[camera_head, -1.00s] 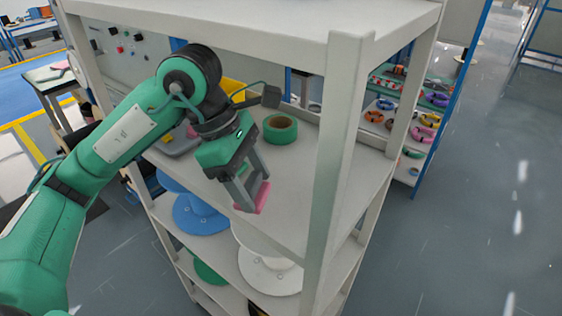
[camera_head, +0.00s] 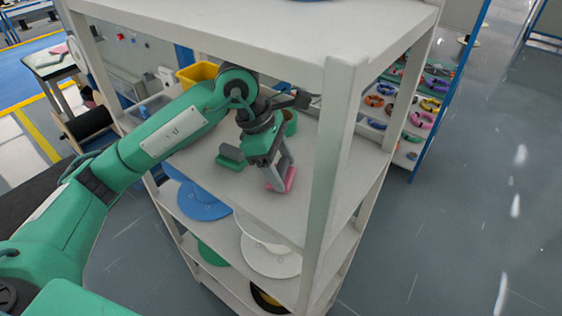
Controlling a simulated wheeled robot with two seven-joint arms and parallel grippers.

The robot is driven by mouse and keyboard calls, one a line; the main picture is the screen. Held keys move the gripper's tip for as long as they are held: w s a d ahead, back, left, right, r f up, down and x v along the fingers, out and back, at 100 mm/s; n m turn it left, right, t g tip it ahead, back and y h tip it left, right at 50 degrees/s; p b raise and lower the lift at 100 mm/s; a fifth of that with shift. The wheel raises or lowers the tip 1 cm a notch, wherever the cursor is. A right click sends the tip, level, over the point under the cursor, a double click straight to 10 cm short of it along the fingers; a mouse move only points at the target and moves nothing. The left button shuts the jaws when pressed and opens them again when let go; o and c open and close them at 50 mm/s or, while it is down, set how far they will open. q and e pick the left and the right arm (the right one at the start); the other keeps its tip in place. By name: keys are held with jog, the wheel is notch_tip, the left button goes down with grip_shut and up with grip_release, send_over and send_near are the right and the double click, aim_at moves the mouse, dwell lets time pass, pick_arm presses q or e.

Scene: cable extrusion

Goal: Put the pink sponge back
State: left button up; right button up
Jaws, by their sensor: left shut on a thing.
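The pink sponge (camera_head: 289,181) is between the fingers of my left gripper (camera_head: 280,178) in the head view. The gripper is shut on it and points down over the middle shelf board (camera_head: 262,205) of the grey rack. The fingers partly hide the sponge. I cannot tell whether the sponge touches the board. My right gripper is not in view.
A green tape roll (camera_head: 291,122) stands behind the gripper, partly hidden. A green and grey item (camera_head: 230,157) shows left of the gripper. A yellow bin (camera_head: 197,74) is at the back. The rack's front post (camera_head: 337,150) stands close on the right. Blue and white spools are below.

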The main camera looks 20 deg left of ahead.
pick_arm(q)
jog(key=shift+f, duration=0.1)
jog(key=o, duration=0.9)
